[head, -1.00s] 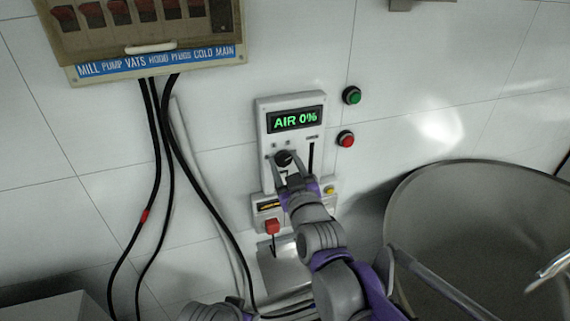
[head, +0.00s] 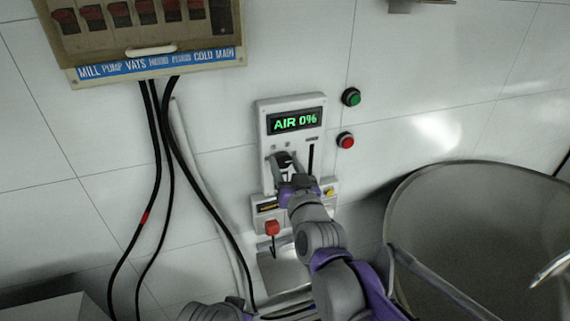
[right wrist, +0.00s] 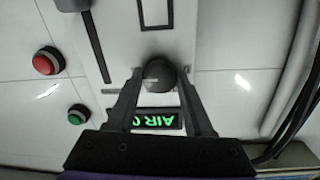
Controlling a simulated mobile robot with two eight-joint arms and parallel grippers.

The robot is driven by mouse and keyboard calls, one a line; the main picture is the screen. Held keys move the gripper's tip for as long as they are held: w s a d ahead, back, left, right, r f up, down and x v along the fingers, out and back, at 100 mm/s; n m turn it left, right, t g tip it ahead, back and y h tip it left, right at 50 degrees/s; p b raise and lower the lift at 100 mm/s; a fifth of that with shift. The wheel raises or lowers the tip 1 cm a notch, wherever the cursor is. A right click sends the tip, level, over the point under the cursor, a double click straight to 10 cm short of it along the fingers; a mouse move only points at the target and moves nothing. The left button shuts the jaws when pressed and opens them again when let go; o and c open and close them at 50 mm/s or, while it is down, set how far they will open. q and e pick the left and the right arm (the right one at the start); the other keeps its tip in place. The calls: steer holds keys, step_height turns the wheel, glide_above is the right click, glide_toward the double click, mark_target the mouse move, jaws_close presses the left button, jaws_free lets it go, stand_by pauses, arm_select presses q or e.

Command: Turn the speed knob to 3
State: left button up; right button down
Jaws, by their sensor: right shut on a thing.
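The speed knob (right wrist: 159,74) is a dark round knob on a white control panel (head: 263,135) on the tiled wall. In the right wrist view it sits between the two fingertips of my right gripper (right wrist: 160,80), which is shut on it. In the head view my right gripper (head: 288,164) covers most of the knob, so its pointer setting is hidden. The panel's display (head: 296,120) reads "AIR 0%" in green. A vertical slot (head: 311,157) runs right of the knob. My left gripper is not in view.
A green button (head: 351,97) and a red button (head: 346,140) are on the wall right of the panel. A red switch (head: 272,227) sits below it. A breaker box (head: 150,70) with black cables is upper left. A large metal vat (head: 470,240) stands at right.

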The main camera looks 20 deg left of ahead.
steer(key=shift+c, duration=1.5)
jaws_free()
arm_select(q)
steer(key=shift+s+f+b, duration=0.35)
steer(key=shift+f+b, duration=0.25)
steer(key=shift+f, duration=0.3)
arm_select(e)
steer(key=v, duration=1)
steer(key=shift+s+d, duration=0.2)
steer(key=shift+s, duration=0.15)
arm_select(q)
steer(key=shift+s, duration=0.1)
arm_select(e)
steer(key=shift+f, duration=0.1)
